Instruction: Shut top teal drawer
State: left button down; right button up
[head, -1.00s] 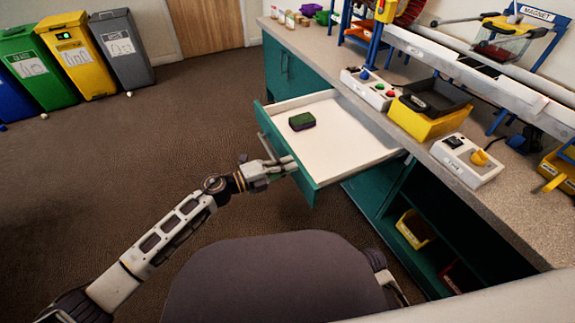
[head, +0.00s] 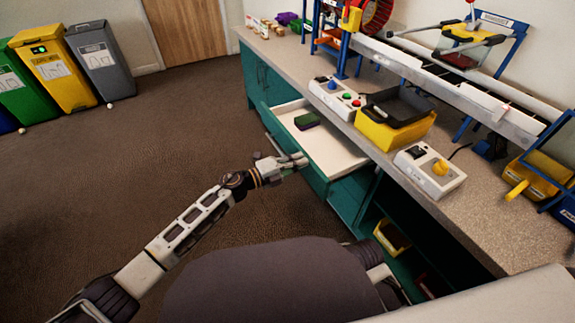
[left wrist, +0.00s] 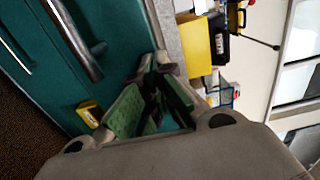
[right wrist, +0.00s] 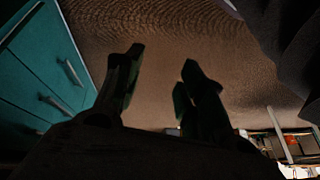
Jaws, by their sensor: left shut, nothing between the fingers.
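The top teal drawer (head: 336,148) stands partly open from the bench cabinet, its white inside showing in the head view. A green and dark block (head: 306,121) lies in it. My left gripper (head: 298,161) is shut and empty, with its fingertips at the outer side of the drawer front, seemingly touching it. In the left wrist view my left fingers (left wrist: 155,105) are close to teal surfaces, and the exact contact is hidden. My right gripper (right wrist: 160,85) is open and empty in the right wrist view, above the brown floor.
The bench top (head: 440,215) carries a button box (head: 337,97), a yellow bin with a black tray (head: 395,125) and a switch box (head: 430,172). An open shelf below holds a yellow bin (head: 391,238). Coloured waste bins stand far left. The carpet left of the drawer is clear.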

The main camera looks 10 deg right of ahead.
pick_arm(q)
jog(key=x, duration=0.5)
jog(key=shift+b, duration=0.35)
jog(key=b, duration=0.2)
send_over(330, 159)
jog(key=a, duration=0.1)
jog(key=shift+s+a+f, duration=0.1)
jog(key=shift+s+a, duration=0.1)
jog(key=shift+s, duration=0.15)
jog(key=shift+b+x, duration=0.35)
jog(key=shift+x, duration=0.5)
pick_arm(e)
notch_tip(330, 159, down, 8)
jog(key=a+t+y, duration=0.1)
jog(key=shift+w+a+r+m, duration=0.15)
jog(key=shift+a+m, duration=0.15)
jog(key=shift+m, duration=0.1)
pick_arm(q)
jog(key=shift+a, duration=0.15)
